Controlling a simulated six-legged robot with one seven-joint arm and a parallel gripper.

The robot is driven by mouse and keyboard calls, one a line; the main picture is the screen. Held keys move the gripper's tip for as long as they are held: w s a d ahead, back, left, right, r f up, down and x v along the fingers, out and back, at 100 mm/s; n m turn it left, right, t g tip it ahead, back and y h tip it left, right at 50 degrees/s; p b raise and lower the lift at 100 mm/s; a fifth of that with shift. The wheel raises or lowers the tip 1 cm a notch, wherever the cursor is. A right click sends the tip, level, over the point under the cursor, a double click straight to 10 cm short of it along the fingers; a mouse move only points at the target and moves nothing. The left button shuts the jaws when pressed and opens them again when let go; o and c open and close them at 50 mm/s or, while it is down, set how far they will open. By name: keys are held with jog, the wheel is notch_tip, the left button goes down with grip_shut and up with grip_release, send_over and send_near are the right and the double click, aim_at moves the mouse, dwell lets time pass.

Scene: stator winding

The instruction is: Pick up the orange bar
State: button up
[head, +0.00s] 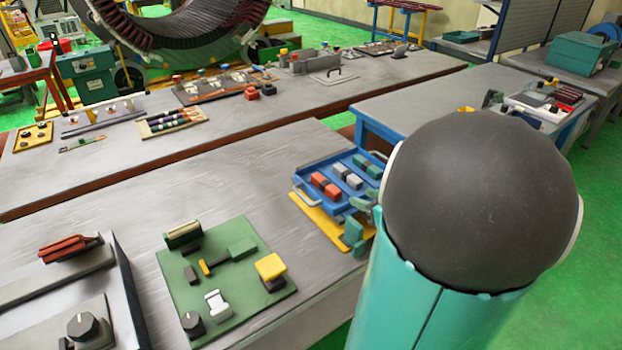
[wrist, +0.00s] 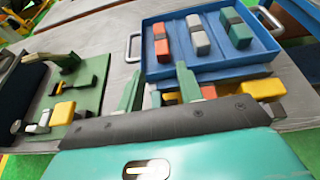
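The orange bar (head: 332,191) has a dark band around its middle. It lies in the blue tray (head: 303,184), at the left of a row of bars. In the wrist view, the orange bar (wrist: 161,48) is in the tray's left part, beyond my fingers. My gripper (wrist: 158,78) is open, its two green fingers apart at the tray's near side. Nothing is visibly held. In the head view, the fingers of my gripper (head: 359,217) show by the tray's near right corner, partly hidden by my arm.
A white-grey bar (wrist: 198,36) and a green bar (wrist: 236,30) lie beside the orange one. A green board (head: 235,300) with small parts stands to the left. Bare bench lies between.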

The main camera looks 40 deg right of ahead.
send_near(331, 187)
jog(key=x, duration=0.4)
jog(key=shift+w+a, duration=0.1)
jog(key=shift+a, duration=0.05)
jog(key=x, duration=0.5)
grip_shut()
